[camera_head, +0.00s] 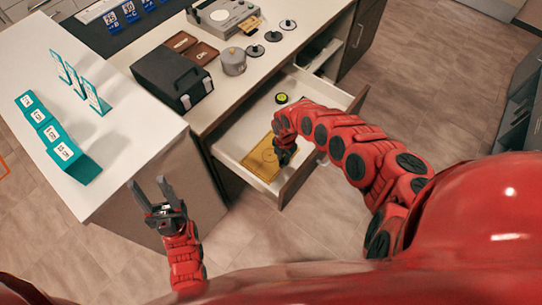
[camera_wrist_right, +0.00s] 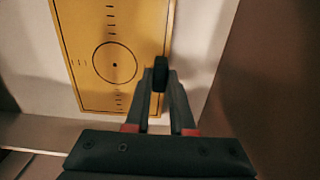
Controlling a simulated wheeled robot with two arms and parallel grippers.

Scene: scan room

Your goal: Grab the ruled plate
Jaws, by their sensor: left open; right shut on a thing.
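The ruled plate (camera_head: 260,162) is a flat yellow-gold plate lying in the open drawer, near its front left. In the right wrist view the plate (camera_wrist_right: 112,28) shows a circle with a centre dot and rows of short black marks. My right gripper (camera_head: 284,158) reaches down into the drawer at the plate's right edge. In the right wrist view its fingers (camera_wrist_right: 160,76) are closed together at that edge on a small dark piece; the exact contact is partly hidden. My left gripper (camera_head: 150,190) is open and empty, in front of the white counter.
The drawer (camera_head: 228,153) is pulled out and also holds a small black-and-yellow round item (camera_head: 282,98). A black case (camera_head: 172,78), a grey pot (camera_head: 233,62) and several dark discs stand on the counter. Teal numbered blocks (camera_head: 56,140) stand at left.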

